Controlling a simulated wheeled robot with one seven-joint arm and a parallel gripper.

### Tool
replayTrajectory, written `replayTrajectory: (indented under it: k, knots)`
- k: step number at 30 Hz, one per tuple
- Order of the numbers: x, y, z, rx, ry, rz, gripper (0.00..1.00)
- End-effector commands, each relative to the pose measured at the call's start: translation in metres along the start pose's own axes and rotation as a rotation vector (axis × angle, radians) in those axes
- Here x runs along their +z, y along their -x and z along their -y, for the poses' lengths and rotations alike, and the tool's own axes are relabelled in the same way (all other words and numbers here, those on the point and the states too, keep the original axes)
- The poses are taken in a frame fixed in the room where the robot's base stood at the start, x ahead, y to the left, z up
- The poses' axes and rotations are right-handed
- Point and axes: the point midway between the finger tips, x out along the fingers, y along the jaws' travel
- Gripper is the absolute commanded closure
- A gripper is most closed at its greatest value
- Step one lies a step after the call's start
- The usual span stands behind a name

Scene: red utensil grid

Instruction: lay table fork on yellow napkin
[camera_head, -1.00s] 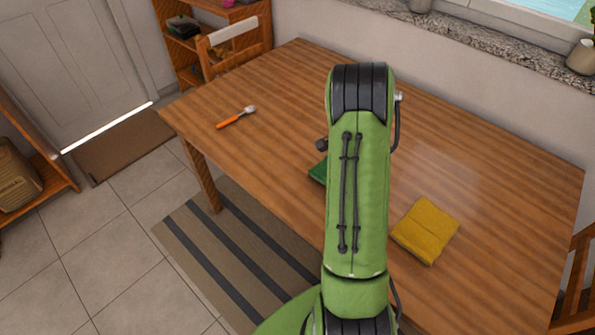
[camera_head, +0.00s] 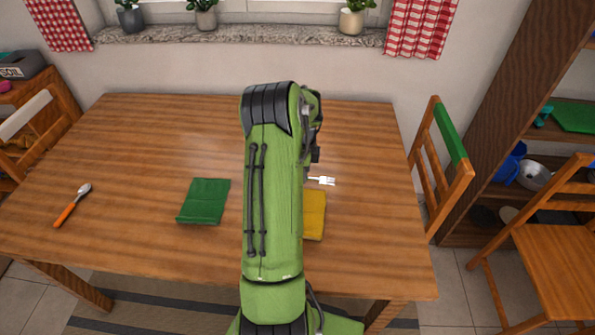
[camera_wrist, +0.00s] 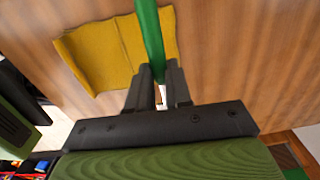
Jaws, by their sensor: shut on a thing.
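My gripper (camera_wrist: 159,75) is shut on the table fork, whose green handle (camera_wrist: 149,35) runs up between the fingers in the wrist view. The fork's pale tined head (camera_head: 324,181) sticks out to the right of my arm in the head view. The yellow napkin (camera_head: 314,215) lies on the table, partly hidden by my arm. In the wrist view the napkin (camera_wrist: 95,55) lies flat beyond the fingers, and the handle crosses in front of its right part. I cannot tell the height of the fork above the table. My fingers are hidden in the head view.
A green folded cloth (camera_head: 204,201) lies left of my arm on the wooden table (camera_head: 150,150). An orange-handled utensil (camera_head: 70,208) lies at the far left. A chair (camera_head: 440,165) stands at the table's right end. The table's back part is clear.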

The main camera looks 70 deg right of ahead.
Motion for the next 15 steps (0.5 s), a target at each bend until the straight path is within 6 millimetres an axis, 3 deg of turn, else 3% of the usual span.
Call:
replayTrajectory:
  k: [3, 15]
  knots:
    - [0.000, -0.020, 0.000, 0.001, 0.001, 0.000, 1.00]
    - [0.000, -0.063, 0.000, 0.001, 0.002, 0.000, 1.00]
